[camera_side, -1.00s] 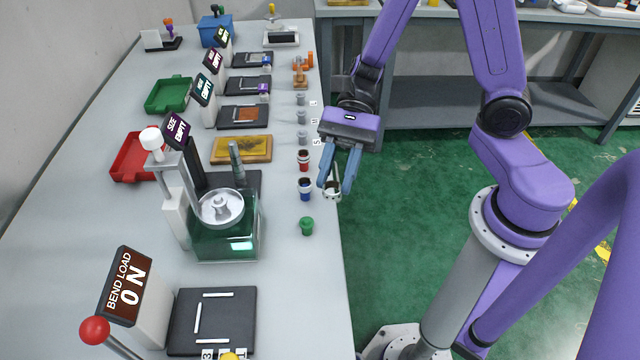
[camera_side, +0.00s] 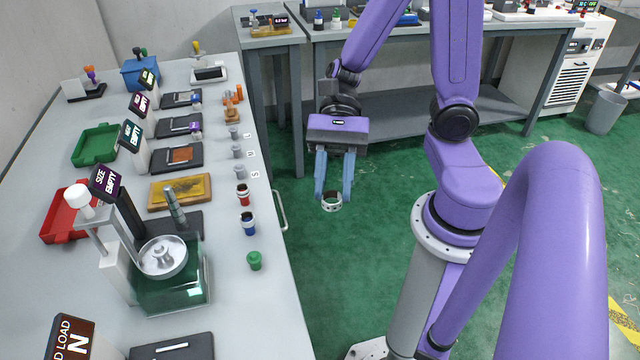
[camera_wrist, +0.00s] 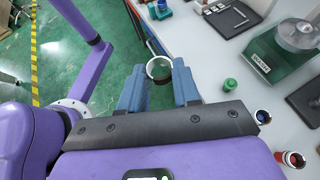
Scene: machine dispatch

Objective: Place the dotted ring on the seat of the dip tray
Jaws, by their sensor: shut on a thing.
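My gripper (camera_side: 333,194) is shut on the dotted ring (camera_side: 331,207), a white band with dark marks, held at the fingertips. It hangs over the green floor, right of the bench edge and clear of it. In the wrist view the ring (camera_wrist: 149,70) sits between the two blue fingers (camera_wrist: 160,74), its opening visible. The dip tray (camera_side: 150,266) is a silver round dish with a raised centre post, which looks like the seat (camera_side: 162,252). It is on a lift frame at the glass tank of green liquid (camera_side: 175,295), left of my gripper. The dish also shows in the wrist view (camera_wrist: 287,37).
Red (camera_side: 242,197), blue (camera_side: 248,226) and green (camera_side: 254,261) small containers stand along the bench edge between my gripper and the tank. A white-knobbed lever (camera_side: 77,194) rises behind the dish. A yellow plate (camera_side: 180,191) lies beyond. The floor space around my gripper is open.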

